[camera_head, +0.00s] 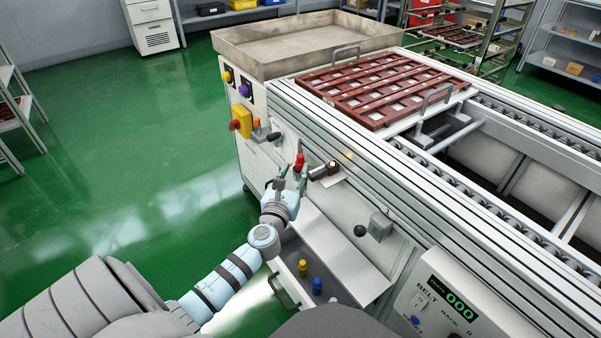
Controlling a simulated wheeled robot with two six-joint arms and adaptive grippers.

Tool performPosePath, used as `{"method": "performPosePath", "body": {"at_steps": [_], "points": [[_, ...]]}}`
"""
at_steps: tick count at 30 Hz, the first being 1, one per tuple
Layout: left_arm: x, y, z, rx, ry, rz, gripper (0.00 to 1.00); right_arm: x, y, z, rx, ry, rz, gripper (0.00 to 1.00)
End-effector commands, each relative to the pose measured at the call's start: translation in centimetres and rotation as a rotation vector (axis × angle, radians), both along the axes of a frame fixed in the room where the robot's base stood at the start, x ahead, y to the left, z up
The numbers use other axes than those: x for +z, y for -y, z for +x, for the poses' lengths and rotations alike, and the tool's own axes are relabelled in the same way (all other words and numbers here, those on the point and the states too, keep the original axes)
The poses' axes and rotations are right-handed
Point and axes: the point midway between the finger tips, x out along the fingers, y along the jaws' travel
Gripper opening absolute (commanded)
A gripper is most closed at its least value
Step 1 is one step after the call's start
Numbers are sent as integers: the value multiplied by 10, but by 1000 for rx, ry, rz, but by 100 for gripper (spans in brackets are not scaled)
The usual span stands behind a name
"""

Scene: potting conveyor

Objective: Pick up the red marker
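The red marker (299,161) is upright at the fingertips of my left gripper (292,177), in front of the machine's side panel. The fingers appear closed around its lower part, which they partly hide. It is well above the shelf tray where a yellow marker (303,268) and a blue marker (317,285) stand. My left arm reaches in from the lower left. My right gripper is not in view.
The open tray (345,285) juts from the machine below my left gripper. A dark nozzle-like fitting (325,171) sits close right of the red marker. A yellow switch box (242,122) is on the panel. Green floor (130,150) is clear at left.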

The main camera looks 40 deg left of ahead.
Motion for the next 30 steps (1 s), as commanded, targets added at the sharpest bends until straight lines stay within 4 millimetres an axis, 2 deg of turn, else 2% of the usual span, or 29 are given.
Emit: {"method": "performPosePath", "body": {"at_steps": [5,8,15,21,22,30], "points": [[1,-9,31,1,3,-3,35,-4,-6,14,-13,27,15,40],[0,-16,46,0,2,-4,35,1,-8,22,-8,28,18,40],[2,-17,51,-1,0,-4,35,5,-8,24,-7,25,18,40],[2,-17,51,-1,-1,-6,3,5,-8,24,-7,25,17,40],[2,-17,51,-1,-1,-6,0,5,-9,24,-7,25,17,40],[3,-17,50,-1,-1,-6,0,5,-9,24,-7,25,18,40]]}}
